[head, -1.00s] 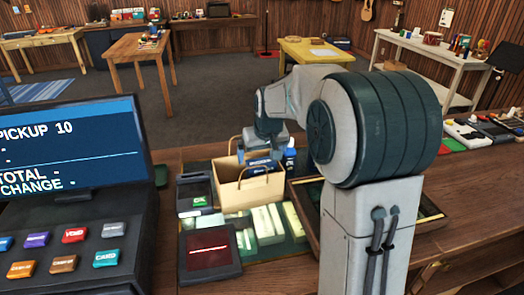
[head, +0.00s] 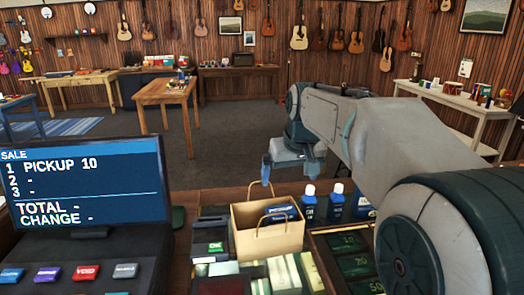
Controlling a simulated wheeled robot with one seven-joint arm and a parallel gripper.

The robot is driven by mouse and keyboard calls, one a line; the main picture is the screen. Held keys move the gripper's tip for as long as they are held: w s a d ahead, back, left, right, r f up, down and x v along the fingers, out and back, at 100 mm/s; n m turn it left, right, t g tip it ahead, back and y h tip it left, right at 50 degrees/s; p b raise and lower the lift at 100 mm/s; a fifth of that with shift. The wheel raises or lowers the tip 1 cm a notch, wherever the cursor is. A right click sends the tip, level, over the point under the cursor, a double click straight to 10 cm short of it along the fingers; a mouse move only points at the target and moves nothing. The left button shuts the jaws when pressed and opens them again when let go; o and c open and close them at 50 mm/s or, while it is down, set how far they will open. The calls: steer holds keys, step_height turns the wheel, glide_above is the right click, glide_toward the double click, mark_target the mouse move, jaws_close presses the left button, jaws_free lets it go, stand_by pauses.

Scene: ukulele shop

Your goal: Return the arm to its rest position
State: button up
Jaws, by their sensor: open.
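My arm reaches in from the right of the head view, bent at the elbow. My gripper (head: 291,172) hangs above the counter, pointing down, with its fingers apart and nothing seen between them. It appears just above and behind a tan paper bag (head: 268,238) with upright handles. A blue packet (head: 280,213) shows inside the bag's opening. The bag stands upright, and my gripper looks clear of it.
A register screen (head: 82,185) stands at left. Beside the bag are a card terminal (head: 212,233), blue bottles (head: 309,203) and a cash tray (head: 325,238). Beyond the counter is open floor (head: 240,125), with a wooden table (head: 166,92) and a white bench (head: 455,98).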

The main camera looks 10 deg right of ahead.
steer(key=s+f, duration=0.6)
steer(key=s, duration=0.5)
steer(key=s+f+m+g, duration=0.1)
steer(key=s+f, duration=0.6)
steer(key=s, duration=0.5)
steer(key=shift+s+a+f, duration=0.2)
steer(key=shift+s+f, duration=0.05)
steer(key=shift+f, duration=0.05)
